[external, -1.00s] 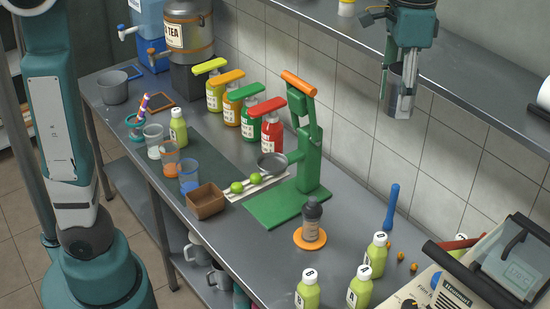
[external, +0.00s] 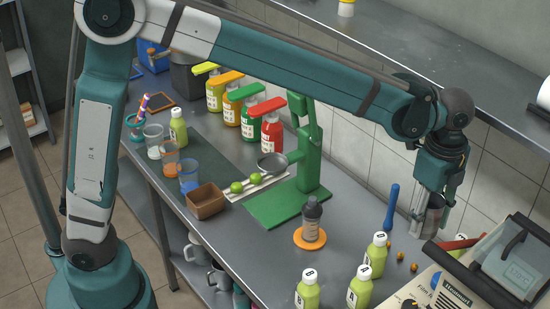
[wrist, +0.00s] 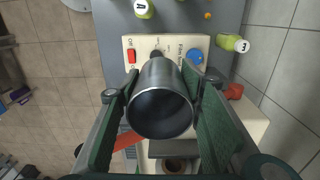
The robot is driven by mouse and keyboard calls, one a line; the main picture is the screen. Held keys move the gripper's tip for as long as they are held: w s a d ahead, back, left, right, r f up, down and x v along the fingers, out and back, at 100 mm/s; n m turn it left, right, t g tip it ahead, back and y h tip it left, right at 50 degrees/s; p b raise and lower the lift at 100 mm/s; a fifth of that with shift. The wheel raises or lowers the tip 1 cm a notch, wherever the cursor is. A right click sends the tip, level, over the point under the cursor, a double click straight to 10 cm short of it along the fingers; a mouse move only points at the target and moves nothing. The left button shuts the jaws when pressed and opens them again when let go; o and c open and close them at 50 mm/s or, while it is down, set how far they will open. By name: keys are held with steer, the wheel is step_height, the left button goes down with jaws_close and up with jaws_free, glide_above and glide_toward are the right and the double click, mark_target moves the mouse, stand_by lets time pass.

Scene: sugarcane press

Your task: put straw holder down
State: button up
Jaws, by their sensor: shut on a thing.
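My gripper (external: 430,222) is shut on a dark grey metal cup (external: 434,216), which I take to be the straw holder. In the wrist view the cup (wrist: 161,98) sits between my two green-padded fingers (wrist: 160,74), its open, empty-looking mouth facing the camera. In the external view it hangs roughly upright at the right, close to the wall and near the machine with the printed panel (external: 458,293). Whether it touches anything below cannot be told. At the left of the counter, a teal-rimmed cup (external: 135,122) holds a coloured striped item.
A blue pestle-like tool (external: 391,208) stands just left of my gripper. Green-yellow bottles (external: 376,255) stand at the front right. The green press (external: 312,170) and a dark bottle on an orange coaster (external: 310,238) are farther left. The upper shelf (external: 440,70) runs above.

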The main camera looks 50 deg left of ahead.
steer(key=w+a+f+b, duration=0.1)
steer(key=w+a+f, duration=0.3)
steer(key=f, duration=0.3)
steer(key=n+b, duration=0.4)
steer(key=n, duration=2.3)
glide_above(354, 216)
step_height(354, 216, down, 19)
steer(key=shift+f, duration=0.2)
steer(key=shift+f+b, duration=0.3)
steer(key=shift+f, duration=2.75)
steer(key=shift+f, duration=0.1)
steer(key=shift+f, duration=1.75)
